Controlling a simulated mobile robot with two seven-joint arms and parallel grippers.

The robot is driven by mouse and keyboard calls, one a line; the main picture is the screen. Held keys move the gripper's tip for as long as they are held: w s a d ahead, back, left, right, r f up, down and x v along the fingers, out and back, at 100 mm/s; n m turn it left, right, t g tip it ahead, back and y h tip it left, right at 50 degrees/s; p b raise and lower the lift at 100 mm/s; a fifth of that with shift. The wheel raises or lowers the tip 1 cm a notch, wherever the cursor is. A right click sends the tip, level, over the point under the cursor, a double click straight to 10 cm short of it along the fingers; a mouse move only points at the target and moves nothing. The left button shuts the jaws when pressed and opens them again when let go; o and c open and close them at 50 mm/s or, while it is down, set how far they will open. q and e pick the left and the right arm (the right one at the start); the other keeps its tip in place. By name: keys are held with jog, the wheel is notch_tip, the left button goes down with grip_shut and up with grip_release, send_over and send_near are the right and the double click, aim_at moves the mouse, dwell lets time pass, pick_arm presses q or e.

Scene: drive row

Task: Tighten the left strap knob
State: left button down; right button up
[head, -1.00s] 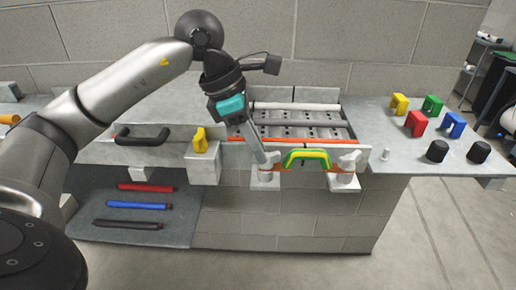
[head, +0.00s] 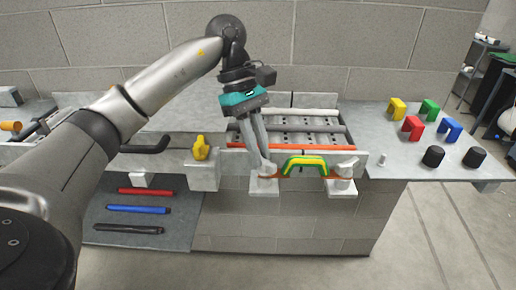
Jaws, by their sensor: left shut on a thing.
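The left strap knob (head: 264,175) is a pale knob on a light block at the front of the bench. The fingers of my left gripper (head: 265,164) point down and are shut on it, hiding part of it. An orange strap (head: 283,177) runs from there, below a green and yellow handle (head: 305,162), to the right strap knob (head: 344,169). The right knob stands free on its own block. My right gripper is not in view.
A yellow knob (head: 201,147) and a black handle (head: 146,149) are left of the gripper. Red, blue and black bars (head: 138,209) lie on a lower shelf. Coloured blocks (head: 413,126) and black cylinders (head: 433,156) stand on the right bench top.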

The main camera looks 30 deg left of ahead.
pick_arm(q)
jog(key=shift+w+m, duration=0.1)
jog(key=shift+m, duration=0.4)
jog(key=c, duration=0.9)
grip_release()
jog(key=shift+o, duration=0.2)
jog(key=p+v, duration=0.6)
jog(key=v, duration=0.9)
jog(key=shift+w, duration=0.25)
jog(key=shift+d+g, duration=0.1)
jog(key=shift+g, duration=0.2)
